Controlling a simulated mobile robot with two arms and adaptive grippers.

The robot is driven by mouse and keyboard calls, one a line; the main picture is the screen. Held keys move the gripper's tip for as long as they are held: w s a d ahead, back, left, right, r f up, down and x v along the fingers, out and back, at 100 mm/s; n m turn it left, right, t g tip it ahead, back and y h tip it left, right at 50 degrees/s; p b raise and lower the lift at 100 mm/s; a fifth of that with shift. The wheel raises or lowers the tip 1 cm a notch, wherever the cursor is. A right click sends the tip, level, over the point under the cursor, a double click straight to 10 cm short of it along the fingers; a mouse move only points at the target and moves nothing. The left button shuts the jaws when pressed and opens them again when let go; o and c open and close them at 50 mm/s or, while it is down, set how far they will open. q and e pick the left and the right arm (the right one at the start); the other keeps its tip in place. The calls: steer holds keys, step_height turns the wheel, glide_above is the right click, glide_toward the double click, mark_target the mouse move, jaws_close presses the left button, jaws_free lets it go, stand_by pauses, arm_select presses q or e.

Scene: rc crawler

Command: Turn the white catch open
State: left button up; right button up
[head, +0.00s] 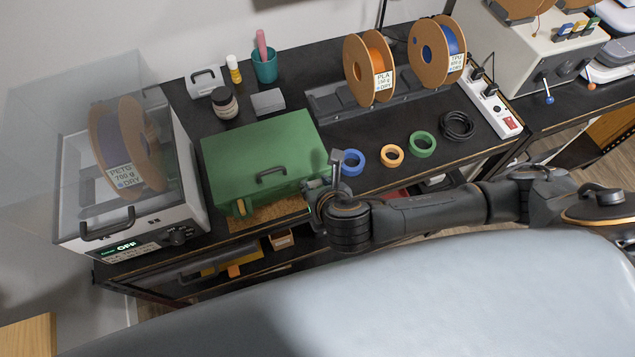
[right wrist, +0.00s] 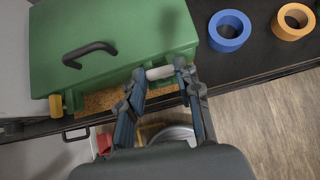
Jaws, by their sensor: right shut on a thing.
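The green case (head: 262,150) lies on the black bench with its lid down. Its black handle (head: 271,173) also shows in the right wrist view (right wrist: 88,52). The white catch (right wrist: 159,72) is at the right part of the case's front edge. My right gripper (right wrist: 160,76) has a finger at each end of the catch and is shut on it. In the head view my right gripper (head: 320,188) hides the catch. A yellow catch (head: 240,207) is at the left part of the same edge, apart from my gripper. My left gripper is not in view.
A filament dryer (head: 187,187) stands close to the left of the case. A cork-coloured mat (head: 278,211) lies under the case's front.

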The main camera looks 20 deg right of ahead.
steer(key=m+h, duration=0.2)
steer(key=m, duration=0.1)
steer(key=shift+w+a+h, duration=0.1)
steer(key=shift+a+h, duration=0.2)
steer(key=shift+a, duration=0.05)
steer(key=shift+w+a+m+g+h, duration=0.15)
steer(key=shift+m+g+h, duration=0.65)
steer(key=shift+m+h, duration=0.85)
steer(key=shift+m+y, duration=0.35)
steer(key=shift+m, duration=0.1)
steer(key=o, duration=1.2)
steer(key=shift+c, duration=0.2)
